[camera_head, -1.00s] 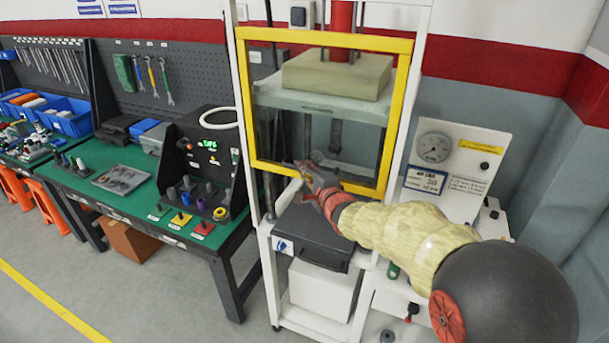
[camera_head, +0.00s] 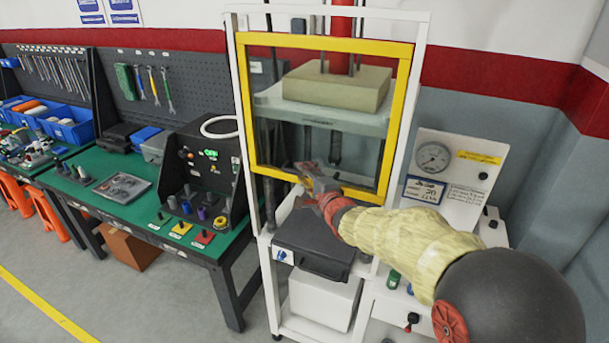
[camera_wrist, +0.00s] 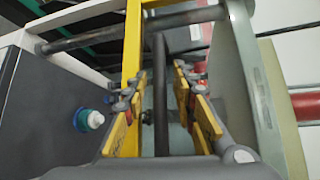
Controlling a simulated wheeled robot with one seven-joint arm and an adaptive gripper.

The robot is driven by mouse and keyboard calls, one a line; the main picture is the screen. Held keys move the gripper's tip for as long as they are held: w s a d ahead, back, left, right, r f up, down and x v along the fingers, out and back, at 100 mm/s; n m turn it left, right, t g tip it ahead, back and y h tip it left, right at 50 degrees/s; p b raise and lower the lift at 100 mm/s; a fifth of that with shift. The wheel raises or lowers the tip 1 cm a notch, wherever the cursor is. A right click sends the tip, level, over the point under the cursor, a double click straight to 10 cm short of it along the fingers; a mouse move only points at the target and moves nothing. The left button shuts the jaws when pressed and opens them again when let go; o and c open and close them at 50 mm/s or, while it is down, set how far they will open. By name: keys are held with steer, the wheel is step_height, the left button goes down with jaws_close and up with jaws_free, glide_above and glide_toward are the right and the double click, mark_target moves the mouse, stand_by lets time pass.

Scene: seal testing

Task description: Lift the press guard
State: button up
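The press guard (camera_head: 398,105) is a clear panel in a yellow frame on the front of the white press stand. It hangs down in front of the press, its lower edge just above the dark drawer box. My gripper (camera_head: 312,182) is at the guard's lower edge, near its middle. In the wrist view, my gripper's two yellow-padded fingers (camera_wrist: 160,112) stand apart on both sides of a dark bar (camera_wrist: 160,75), which looks like the guard's handle. Gaps show between bar and fingers. The guard's yellow frame (camera_wrist: 133,45) runs beside the left finger.
Behind the guard is a pale block (camera_head: 338,88) on a plate. A dark drawer box (camera_head: 312,248) sits below my gripper. A gauge panel (camera_head: 455,170) stands to the right. A green workbench (camera_head: 125,205) with tools stands to the left.

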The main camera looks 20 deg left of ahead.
stand_by(0.3)
steer(key=v, duration=1.2)
